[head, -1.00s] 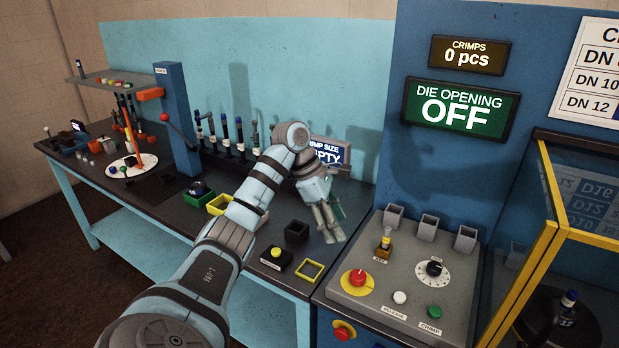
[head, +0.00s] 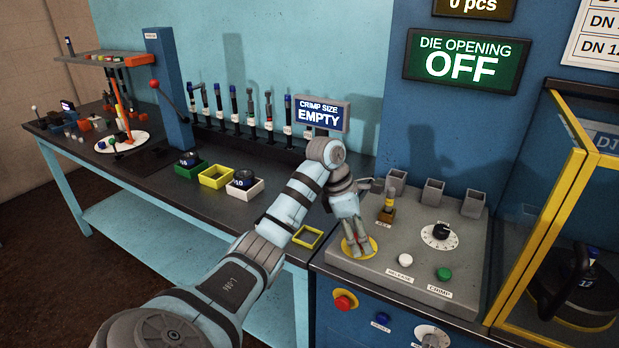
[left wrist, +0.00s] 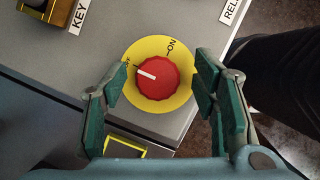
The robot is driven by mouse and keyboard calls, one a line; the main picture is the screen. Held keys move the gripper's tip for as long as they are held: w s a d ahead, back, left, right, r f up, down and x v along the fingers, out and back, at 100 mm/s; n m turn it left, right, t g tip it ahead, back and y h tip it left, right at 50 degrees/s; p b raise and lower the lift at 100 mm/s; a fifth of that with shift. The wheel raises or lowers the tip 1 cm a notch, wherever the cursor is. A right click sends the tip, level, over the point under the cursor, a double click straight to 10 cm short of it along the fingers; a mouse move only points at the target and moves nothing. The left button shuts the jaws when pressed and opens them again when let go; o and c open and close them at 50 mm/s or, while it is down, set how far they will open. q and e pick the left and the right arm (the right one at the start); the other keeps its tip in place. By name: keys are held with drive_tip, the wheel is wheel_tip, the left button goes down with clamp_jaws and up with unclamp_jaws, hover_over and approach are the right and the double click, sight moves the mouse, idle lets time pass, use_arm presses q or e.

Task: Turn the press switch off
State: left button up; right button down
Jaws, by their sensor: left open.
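The press switch is a red round knob (left wrist: 158,78) on a yellow disc (left wrist: 152,45) on the grey control panel. Its white mark points left, toward the partly covered label that seems to read OFF; the ON label is at the upper right. In the head view my gripper hides the knob and only part of the yellow disc (head: 370,242) shows. My left gripper (head: 358,246) points down over the switch. In the left wrist view my left gripper (left wrist: 158,82) is open, with one finger on each side of the knob, apparently not touching it. The green display (head: 463,56) reads DIE OPENING OFF.
A key (head: 388,208) stands behind the switch. A white button (head: 405,260), a green button (head: 444,274) and a black dial (head: 440,235) are to its right. A yellow-framed guard (head: 545,215) stands farther right. An empty yellow-rimmed tray (head: 308,237) is left of the panel.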

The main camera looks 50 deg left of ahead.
use_arm(q)
drive_tip(key=p+v, duration=0.9)
drive_tip(key=v, duration=0.6)
drive_tip(key=w+d+r+t+h, duration=0.1)
drive_tip(key=w+d+t+h, duration=0.25)
drive_tip(key=d, duration=0.55)
drive_tip(key=w+d+r+t+h, duration=0.1)
drive_tip(key=w+d+t+h, duration=0.2)
drive_tip(key=d, duration=0.5)
wheel_tip(320, 180, up, 8)
drive_tip(key=s+d+n+t+h, duration=0.1)
drive_tip(key=d+n+t+h, duration=0.1)
drive_tip(key=n+t, duration=1)
drive_tip(key=s+a+f+n+g+y, duration=0.25)
drive_tip(key=a+f+n+y, duration=0.4)
drive_tip(key=n, duration=0.65)
drive_tip(key=s+a+f+n+g+y, duration=0.2)
drive_tip(key=s+a+f+n+y, duration=0.2)
drive_tip(key=f+n+y, duration=0.55)
drive_tip(key=s+d+f+n+g+h, duration=0.1)
drive_tip(key=s+d+f+n+g, duration=0.2)
drive_tip(key=s+f+g, duration=0.3)
drive_tip(key=s+d+f+n+g+h, duration=0.2)
drive_tip(key=s+f+n+g, duration=0.4)
drive_tip(key=s+f, duration=0.8)
wheel_tip(320, 180, down, 3)
drive_tip(key=shift+d+f+g+b, duration=0.1)
drive_tip(key=shift+d+g+b, duration=0.2)
drive_tip(key=shift+d, duration=0.45)
